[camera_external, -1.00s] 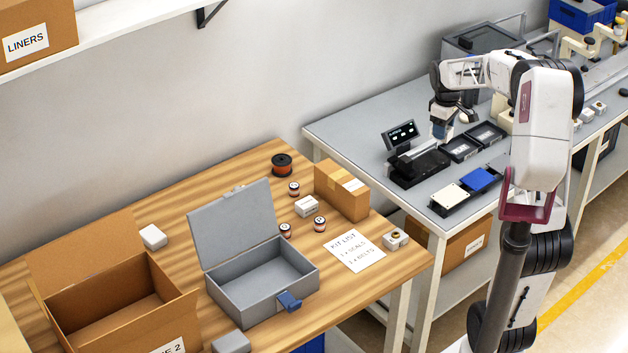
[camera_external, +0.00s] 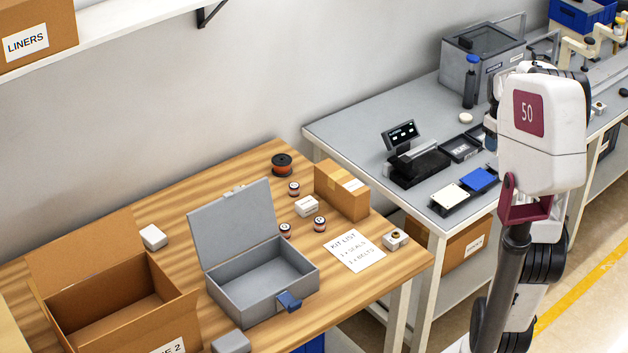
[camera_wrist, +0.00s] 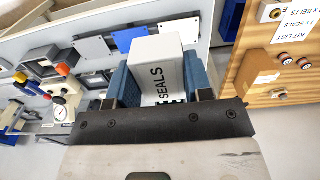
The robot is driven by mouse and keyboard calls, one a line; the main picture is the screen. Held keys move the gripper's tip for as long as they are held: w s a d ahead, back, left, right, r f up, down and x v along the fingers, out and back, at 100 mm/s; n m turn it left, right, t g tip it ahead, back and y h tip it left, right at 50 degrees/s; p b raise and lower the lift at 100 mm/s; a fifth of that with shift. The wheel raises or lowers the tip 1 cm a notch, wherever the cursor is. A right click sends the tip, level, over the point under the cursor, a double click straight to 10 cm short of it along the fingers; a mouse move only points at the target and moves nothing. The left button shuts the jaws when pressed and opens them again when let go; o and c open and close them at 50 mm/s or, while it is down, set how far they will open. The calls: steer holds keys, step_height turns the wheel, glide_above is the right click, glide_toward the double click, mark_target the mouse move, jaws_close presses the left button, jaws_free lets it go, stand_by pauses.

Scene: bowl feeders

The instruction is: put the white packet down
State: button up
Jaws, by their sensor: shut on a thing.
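The white packet (camera_wrist: 158,62), printed "SEALS", is between the blue fingers of my gripper (camera_wrist: 157,80) in the wrist view. The fingers are shut on its sides. In the camera_external view my gripper is mostly hidden behind my own arm, over the right part of the grey bench (camera_external: 345,133). The held packet cannot be made out there. Whether its underside touches anything cannot be told. Two other small white packets show on the wooden table, one by the cardboard bin (camera_external: 153,237) and one by the small carton (camera_external: 307,206).
The grey bench holds a black scale with a display (camera_external: 400,134), dark trays (camera_external: 460,148), a white plate (camera_external: 450,196) and a blue plate (camera_external: 479,179). A grey machine (camera_external: 483,62) and a dark bottle (camera_external: 470,85) stand behind. An open grey case (camera_external: 262,285) is on the wooden table.

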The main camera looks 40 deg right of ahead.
step_height(320, 180, down, 18)
steer(key=shift+w+d+f, duration=0.1)
stand_by(0.4)
glide_above(479, 179)
steer(key=shift+f, duration=0.75)
steer(key=shift+f, duration=0.1)
steer(key=shift+f, duration=1.65)
steer(key=shift+f, duration=0.15)
steer(key=o, duration=0.9)
steer(key=shift+o, duration=0.2)
